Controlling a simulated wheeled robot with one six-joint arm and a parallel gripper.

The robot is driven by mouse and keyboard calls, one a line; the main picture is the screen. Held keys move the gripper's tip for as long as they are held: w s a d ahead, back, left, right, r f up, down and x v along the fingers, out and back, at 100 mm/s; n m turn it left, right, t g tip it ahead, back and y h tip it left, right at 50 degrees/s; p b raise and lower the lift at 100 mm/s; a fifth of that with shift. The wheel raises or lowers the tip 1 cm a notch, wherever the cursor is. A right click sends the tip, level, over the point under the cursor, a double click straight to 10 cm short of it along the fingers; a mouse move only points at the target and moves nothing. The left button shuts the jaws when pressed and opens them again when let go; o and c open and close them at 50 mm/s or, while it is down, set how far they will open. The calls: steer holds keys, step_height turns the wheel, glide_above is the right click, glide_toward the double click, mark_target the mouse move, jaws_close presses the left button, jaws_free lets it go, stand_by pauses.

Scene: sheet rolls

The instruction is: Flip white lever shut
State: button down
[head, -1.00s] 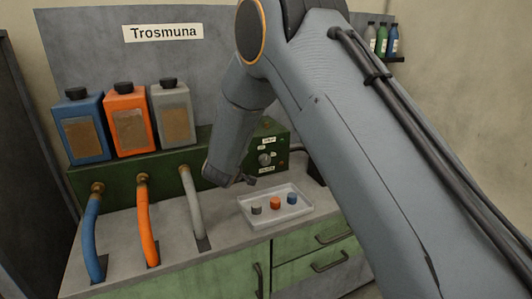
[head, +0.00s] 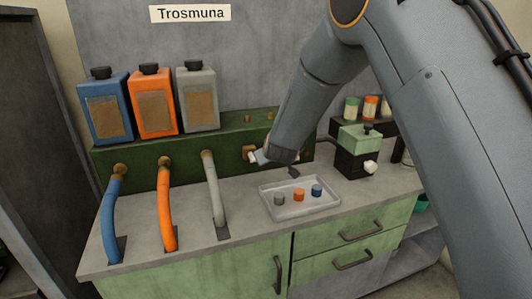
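A small white lever-like piece (head: 258,157) shows beside a brass fitting (head: 249,152) on the front of the green block (head: 133,178). Its far end is hidden by my arm, so its exact angle cannot be told. My gripper (head: 283,164) points down in front of the block, just right of the white piece and above the back of the tray. It looks very close to the white piece; whether they touch cannot be told. The fingers are mostly hidden, and I cannot see whether they are open or shut.
A pale tray (head: 269,207) with grey, orange and blue caps lies on the counter below my gripper. Blue, orange and grey hoses (head: 212,190) run down at the left. A black-and-green device (head: 352,164) with a white knob stands at the right.

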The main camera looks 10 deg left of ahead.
steer(key=shift+w+d+f, duration=0.1)
steer(key=shift+f, duration=0.2)
stand_by(0.4)
